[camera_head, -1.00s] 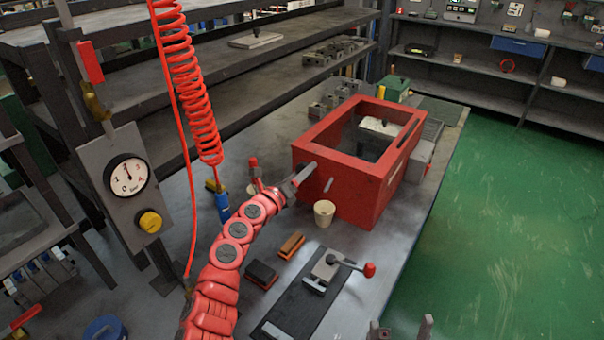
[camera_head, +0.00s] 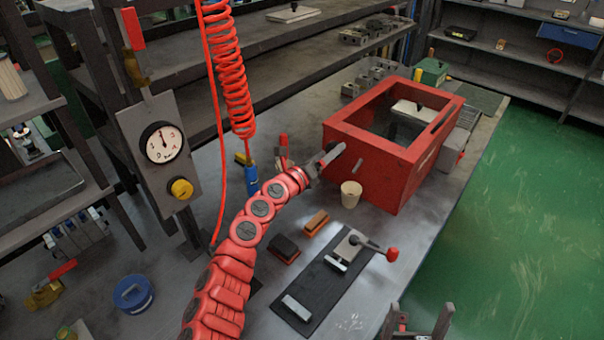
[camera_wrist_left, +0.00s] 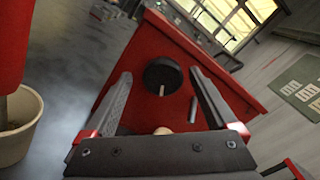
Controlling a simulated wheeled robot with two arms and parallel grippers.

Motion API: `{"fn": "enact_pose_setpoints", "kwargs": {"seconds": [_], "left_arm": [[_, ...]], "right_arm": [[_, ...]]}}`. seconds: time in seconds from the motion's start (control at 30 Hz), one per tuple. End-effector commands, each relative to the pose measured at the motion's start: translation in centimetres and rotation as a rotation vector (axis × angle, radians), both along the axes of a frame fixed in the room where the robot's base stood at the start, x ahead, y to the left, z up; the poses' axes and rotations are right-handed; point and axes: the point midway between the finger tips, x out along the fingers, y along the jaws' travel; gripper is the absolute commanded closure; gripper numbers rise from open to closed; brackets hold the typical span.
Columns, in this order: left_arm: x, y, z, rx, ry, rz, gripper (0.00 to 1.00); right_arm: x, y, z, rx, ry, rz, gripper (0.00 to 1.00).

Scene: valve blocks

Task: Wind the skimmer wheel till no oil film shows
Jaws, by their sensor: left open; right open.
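The red open-topped tank (camera_head: 364,168) stands on the bench. A small black wheel (camera_wrist_left: 163,75) with a pale pin is on its side, seen in the left wrist view. My left gripper (camera_head: 333,158) is at that side; in its wrist view (camera_wrist_left: 160,85) the open fingers lie either side of the wheel, with nothing gripped. Contact cannot be told. A grey stub (camera_head: 357,165) sticks out of the tank beside it, above a cream cup (camera_head: 351,195). The tank's inside looks dark; I cannot tell any oil film. My right gripper (camera_head: 418,322) is open and empty at the bottom edge.
A dark mat (camera_head: 318,297) carries a clamp with a red-knobbed lever (camera_head: 391,254). Two brush-like blocks (camera_head: 316,222) lie near my left arm. A red coiled hose (camera_head: 236,85) hangs behind it. A gauge panel (camera_head: 165,150) stands left. Green floor is open at right.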

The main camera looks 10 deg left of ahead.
Motion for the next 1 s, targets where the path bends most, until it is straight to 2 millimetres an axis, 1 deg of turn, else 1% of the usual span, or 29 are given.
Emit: {"fn": "enact_pose_setpoints", "kwargs": {"seconds": [0.07,0.2,0.27,0.3,0.4,0.47,0.7,0.8,0.9,1.0], "left_arm": [[-1.1,0.3,-0.2,0.008,0.002,-0.010,0.09],[-3.0,1.7,-0.2,0.009,-0.001,-0.005,0.09],[-3.9,2.1,-0.2,0.008,0.002,-0.010,0.09],[-4.5,2.7,-0.3,0.008,0.003,-0.007,0.09],[-6.1,3.7,-0.3,0.008,0.004,-0.007,0.09],[-7.1,4.5,0.1,0.006,0.002,-0.007,0.09],[-11.0,6.9,0.2,0.000,0.002,-0.007,0.09],[-12.0,7.8,0.0,0.000,0.002,-0.004,0.09],[-12.8,8.1,0.0,0.000,0.002,-0.008,0.09],[-13.2,8.4,0.0,0.000,0.002,-0.008,0.09]], "right_arm": [[0.0,0.0,0.2,0.000,0.000,0.000,0.09],[0.0,0.0,0.3,0.000,0.000,0.000,0.09],[0.0,0.0,0.3,0.000,0.000,0.000,0.09],[0.0,0.0,0.3,0.000,0.000,0.000,0.09],[0.0,0.0,0.2,0.000,0.000,0.000,0.09],[0.0,0.0,0.8,0.000,0.000,0.000,0.09],[0.0,0.0,1.8,0.000,0.000,0.000,0.09],[0.0,0.0,1.8,0.000,0.000,0.000,0.09],[0.0,0.0,1.9,0.000,0.000,0.000,0.09],[0.0,0.0,1.9,0.000,0.000,0.000,0.09]]}}
